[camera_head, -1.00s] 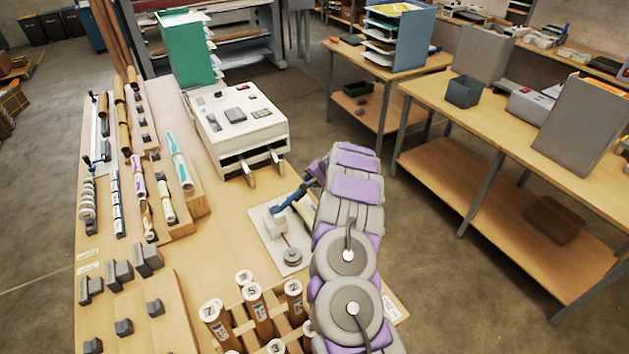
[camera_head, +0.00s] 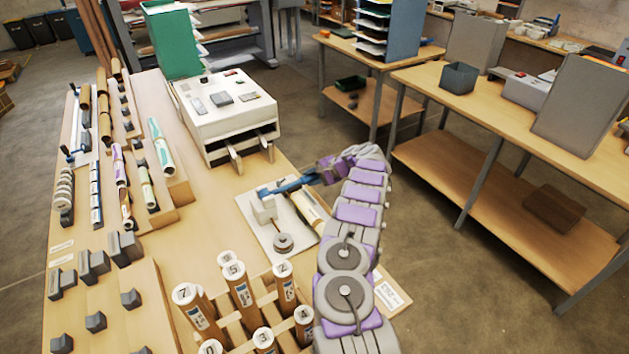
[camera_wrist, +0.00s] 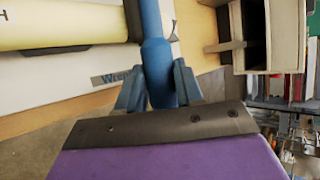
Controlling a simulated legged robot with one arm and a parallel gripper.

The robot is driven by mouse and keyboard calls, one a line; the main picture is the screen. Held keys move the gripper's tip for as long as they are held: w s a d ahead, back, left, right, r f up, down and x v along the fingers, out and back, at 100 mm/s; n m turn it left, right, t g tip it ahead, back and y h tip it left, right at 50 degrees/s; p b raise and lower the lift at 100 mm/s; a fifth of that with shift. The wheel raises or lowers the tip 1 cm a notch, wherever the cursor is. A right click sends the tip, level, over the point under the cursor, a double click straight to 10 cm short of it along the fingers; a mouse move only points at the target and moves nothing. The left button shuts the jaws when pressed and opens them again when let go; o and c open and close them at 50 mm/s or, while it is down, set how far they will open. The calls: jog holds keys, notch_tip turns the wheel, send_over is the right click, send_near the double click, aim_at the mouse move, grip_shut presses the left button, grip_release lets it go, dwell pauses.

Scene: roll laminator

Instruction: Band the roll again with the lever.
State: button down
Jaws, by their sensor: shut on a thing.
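The blue lever (camera_head: 289,187) belongs to a small banding device on a white base plate (camera_head: 256,227) near the bench's right edge. Its pale block (camera_head: 264,209) and a grey round spool (camera_head: 283,242) sit on the plate. A cream roll (camera_head: 307,207) lies on the plate beside the lever; it also shows in the wrist view (camera_wrist: 60,24). My gripper (camera_head: 314,178) is at the lever's outer end. In the wrist view its blue fingers (camera_wrist: 157,92) are shut around the lever's shaft (camera_wrist: 152,45). Whether a band is around the roll is too small to tell.
A white machine (camera_head: 225,110) stands behind the plate. Upright numbered tubes (camera_head: 240,285) stand in a wooden rack in front. Rolls (camera_head: 160,150) lie on stepped blocks at left. A wooden table (camera_head: 480,110) stands across the floor at right.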

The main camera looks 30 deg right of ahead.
jog(key=shift+w+a+f, duration=0.25)
jog(key=shift+a+f, duration=0.15)
jog(key=shift+a, duration=0.3)
jog(key=c, duration=1.2)
grip_release()
jog(key=shift+f, duration=0.1)
jog(key=o, duration=0.3)
jog(key=shift+w+d+f, duration=0.1)
jog(key=shift+w+f, duration=0.75)
jog(key=shift+w, duration=0.1)
jog(key=shift+o, duration=0.8)
jog(key=shift+d+r, duration=0.1)
jog(key=shift+d, duration=0.05)
jog(key=shift+s+d+r, duration=0.15)
jog(key=shift+s+r, duration=0.45)
jog(key=shift+s, duration=0.05)
jog(key=shift+d, duration=0.1)
jog(key=v, duration=1.7)
jog(key=shift+d, duration=0.2)
jog(key=shift+r, duration=0.1)
